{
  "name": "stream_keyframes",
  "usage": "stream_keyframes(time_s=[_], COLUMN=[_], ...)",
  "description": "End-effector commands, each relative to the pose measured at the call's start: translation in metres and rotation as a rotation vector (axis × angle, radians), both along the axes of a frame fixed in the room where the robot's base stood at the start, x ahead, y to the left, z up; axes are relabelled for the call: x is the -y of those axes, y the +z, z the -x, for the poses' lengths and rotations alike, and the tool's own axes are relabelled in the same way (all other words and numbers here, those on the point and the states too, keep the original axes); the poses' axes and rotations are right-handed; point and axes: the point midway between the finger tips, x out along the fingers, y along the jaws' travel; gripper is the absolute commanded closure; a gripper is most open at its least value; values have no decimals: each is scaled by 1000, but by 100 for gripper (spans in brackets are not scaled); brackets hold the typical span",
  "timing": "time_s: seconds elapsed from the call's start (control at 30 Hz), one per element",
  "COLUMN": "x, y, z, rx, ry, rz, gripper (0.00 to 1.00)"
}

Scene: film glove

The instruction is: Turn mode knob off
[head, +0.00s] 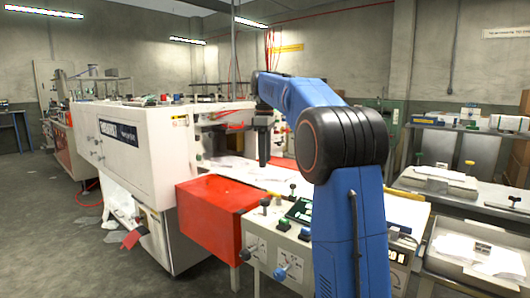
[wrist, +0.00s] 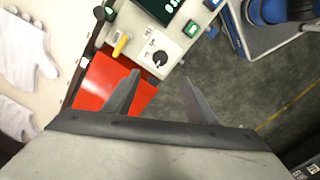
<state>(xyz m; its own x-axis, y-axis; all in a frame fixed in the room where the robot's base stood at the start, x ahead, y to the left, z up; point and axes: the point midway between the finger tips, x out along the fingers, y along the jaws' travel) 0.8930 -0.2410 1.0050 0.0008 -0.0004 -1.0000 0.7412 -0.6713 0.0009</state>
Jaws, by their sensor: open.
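A black round knob (wrist: 159,58) sits on a light plate with a dial at the control panel's edge in the wrist view; I cannot read its setting or label. A yellow lever (wrist: 120,45) is to its left. My gripper (wrist: 161,77) is open and empty, its two fingers apart, with the knob showing just beyond the gap between the tips. I see no contact. In the head view my gripper (head: 264,148) hangs pointing down beyond the red box. The control panel (head: 268,240) there carries several knobs; I cannot tell which is the mode knob.
The red box (head: 215,212) stands left of the panel. A large white machine (head: 140,140) is behind it. White gloves (wrist: 25,50) lie on a pale surface in the wrist view. A screen (wrist: 160,8) and green buttons (wrist: 191,29) adjoin the knob. Trays (head: 478,256) stand at right.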

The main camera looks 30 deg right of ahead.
Motion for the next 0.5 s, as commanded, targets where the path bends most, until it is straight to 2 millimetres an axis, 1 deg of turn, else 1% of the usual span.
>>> stream_keyframes(time_s=[0.1, 0.2, 0.5], x=[0, 0, 0], y=[12, 17, 19], z=[0, 0, 0], rx=[1, -1, -1], ry=[0, 0, 0], rz=[1, -1, -1], gripper=[49, 49, 49])
